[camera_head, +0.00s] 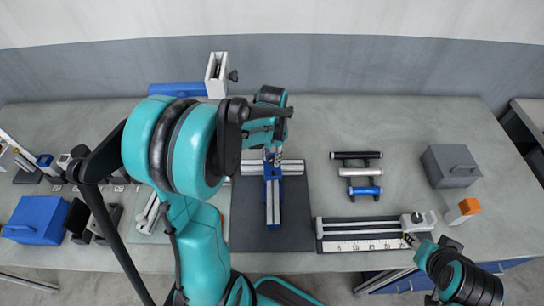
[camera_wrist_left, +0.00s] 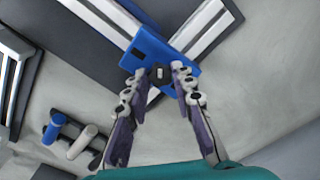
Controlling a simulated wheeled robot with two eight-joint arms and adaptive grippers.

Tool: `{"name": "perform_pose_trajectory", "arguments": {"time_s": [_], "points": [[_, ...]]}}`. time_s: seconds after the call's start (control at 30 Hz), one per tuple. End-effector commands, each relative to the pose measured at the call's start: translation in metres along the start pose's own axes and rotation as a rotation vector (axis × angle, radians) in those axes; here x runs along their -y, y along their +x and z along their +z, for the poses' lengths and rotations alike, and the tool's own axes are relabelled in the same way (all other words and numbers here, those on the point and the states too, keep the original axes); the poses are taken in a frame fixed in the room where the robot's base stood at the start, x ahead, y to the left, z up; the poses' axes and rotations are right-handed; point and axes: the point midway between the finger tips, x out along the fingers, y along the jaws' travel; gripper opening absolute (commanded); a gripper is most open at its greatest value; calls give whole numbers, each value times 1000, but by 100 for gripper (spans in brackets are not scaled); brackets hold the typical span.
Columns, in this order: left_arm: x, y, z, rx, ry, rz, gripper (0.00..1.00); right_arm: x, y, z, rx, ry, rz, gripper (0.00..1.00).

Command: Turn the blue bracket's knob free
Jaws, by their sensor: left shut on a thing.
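The blue bracket (camera_head: 273,172) sits where a silver rail (camera_head: 290,169) meets another silver rail (camera_head: 273,210) on a dark mat. In the left wrist view the blue bracket (camera_wrist_left: 152,48) lies just beyond my left gripper (camera_wrist_left: 158,73), with its small dark knob (camera_wrist_left: 158,72) between the fingertips. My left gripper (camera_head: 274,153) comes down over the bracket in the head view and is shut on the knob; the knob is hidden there. My right gripper (camera_head: 411,238) is low at the right, by the end of the ruled fixture; its jaws are too small to read.
A ruled fixture (camera_head: 360,245) lies right of the mat (camera_head: 296,237). Several short rollers (camera_head: 358,172) sit behind it. A grey box (camera_head: 450,166) and an orange-topped block (camera_head: 468,206) are further right. A blue box (camera_head: 36,219) stands far left. The back right of the bench is clear.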

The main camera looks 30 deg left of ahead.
Motion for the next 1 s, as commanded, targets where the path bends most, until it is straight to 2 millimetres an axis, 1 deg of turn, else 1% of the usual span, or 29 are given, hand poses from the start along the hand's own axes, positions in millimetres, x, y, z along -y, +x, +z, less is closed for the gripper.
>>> {"name": "perform_pose_trajectory", "arguments": {"time_s": [0.6, 0.8, 1.0], "points": [[0, 0, 0, 0, -577, 0, 0, 0, 1, 1, 0, 0, 0, 40], [0, 0, 0, 0, -736, 0, 0, 0, 1, 1, 0, 0, 0, 40], [0, 0, 0, 0, -851, 0, 0, 0, 1, 1, 0, 0, 0, 40]]}}
